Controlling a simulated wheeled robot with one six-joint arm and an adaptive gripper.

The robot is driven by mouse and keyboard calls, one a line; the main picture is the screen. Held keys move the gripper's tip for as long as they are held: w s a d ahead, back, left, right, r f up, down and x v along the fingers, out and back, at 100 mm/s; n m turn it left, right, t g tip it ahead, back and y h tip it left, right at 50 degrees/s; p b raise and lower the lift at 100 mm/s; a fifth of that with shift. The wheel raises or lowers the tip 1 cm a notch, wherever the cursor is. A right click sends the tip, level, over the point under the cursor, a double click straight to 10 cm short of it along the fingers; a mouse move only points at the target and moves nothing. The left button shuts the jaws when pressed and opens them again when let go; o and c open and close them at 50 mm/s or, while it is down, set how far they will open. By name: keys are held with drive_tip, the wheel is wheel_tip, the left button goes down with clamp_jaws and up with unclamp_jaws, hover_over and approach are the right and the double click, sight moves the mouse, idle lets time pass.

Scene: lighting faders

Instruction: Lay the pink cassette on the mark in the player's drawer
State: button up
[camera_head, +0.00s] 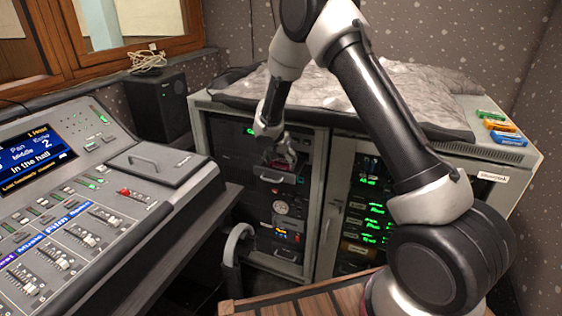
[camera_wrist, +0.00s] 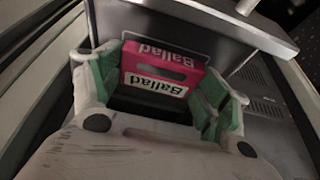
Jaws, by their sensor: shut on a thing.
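The pink cassette (camera_wrist: 172,62), with a white label reading "Ballad" upside down, lies between the green-padded fingers of my gripper (camera_wrist: 160,92) in the wrist view. My gripper is shut on it. In the head view my gripper (camera_head: 281,153) is in front of the left rack of the cabinet, a little above a light grey drawer front (camera_head: 277,177). The mark in the drawer is not visible. Whether the cassette touches the drawer cannot be told. A grey metal panel (camera_wrist: 205,22) is close beyond the cassette in the wrist view.
The mixing desk (camera_head: 75,215) fills the left. A chair armrest (camera_head: 236,243) is below the drawer.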

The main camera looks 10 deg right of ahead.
drive_tip(key=shift+f, duration=0.1)
drive_tip(key=o, duration=1)
drive_tip(key=shift+o, duration=0.2)
